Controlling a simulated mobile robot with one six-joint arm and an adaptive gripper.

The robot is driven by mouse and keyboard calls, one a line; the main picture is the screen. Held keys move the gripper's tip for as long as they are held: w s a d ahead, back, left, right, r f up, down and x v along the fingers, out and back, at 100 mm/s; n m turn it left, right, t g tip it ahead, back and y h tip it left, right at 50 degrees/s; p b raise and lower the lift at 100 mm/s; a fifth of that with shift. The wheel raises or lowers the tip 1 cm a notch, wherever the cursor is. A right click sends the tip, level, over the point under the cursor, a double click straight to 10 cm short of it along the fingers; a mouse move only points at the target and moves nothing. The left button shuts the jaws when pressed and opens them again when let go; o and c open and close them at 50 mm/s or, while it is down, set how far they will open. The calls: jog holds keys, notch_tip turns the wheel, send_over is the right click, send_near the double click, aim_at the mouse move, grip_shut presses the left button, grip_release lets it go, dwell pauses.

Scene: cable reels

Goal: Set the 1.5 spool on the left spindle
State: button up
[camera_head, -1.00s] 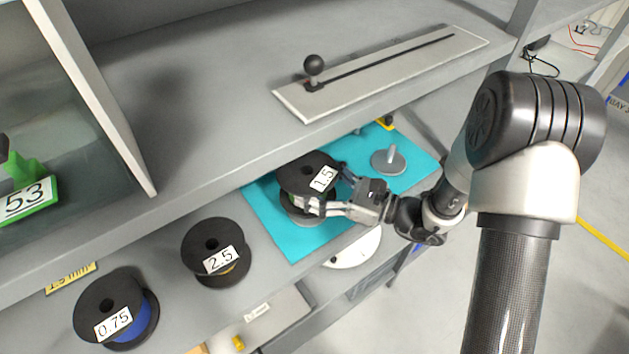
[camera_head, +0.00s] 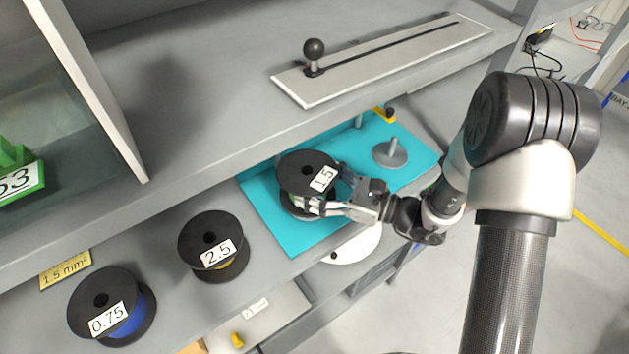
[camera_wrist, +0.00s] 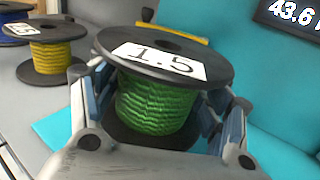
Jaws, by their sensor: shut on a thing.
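The 1.5 spool (camera_head: 303,166) has black flanges, a white 1.5 label and green cable, which shows in the wrist view (camera_wrist: 152,105). It stands about upright over the left part of the teal mat (camera_head: 285,235). My gripper (camera_head: 324,190) is shut on it from the right, with fingers on both sides of the green winding. A grey spindle (camera_head: 391,152), a post on a round base, stands bare to the right of the spool. The left spindle is not visible; the spool covers that area. I cannot tell whether the spool touches anything below.
The 2.5 spool (camera_head: 208,240) and the blue 0.75 spool (camera_head: 104,300) stand to the left. A 1.5 mm² sign (camera_head: 66,270) lies behind them. An upper shelf with a slotted plate and black knob (camera_head: 314,47) overhangs the mat's back.

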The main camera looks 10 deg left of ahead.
jog(key=shift+f, duration=0.15)
jog(key=shift+f+b, duration=1)
jog(key=shift+f, duration=0.15)
jog(key=o, duration=1.7)
jog(key=shift+o, duration=0.2)
jog(key=shift+f, duration=0.1)
jog(key=shift+o, duration=0.7)
jog(key=shift+s+d, duration=0.25)
jog(key=shift+d, duration=1.25)
jog(key=shift+s+d, duration=0.25)
jog(key=shift+d, duration=1.25)
jog(key=shift+s+d, duration=0.25)
jog(key=shift+d, duration=1.25)
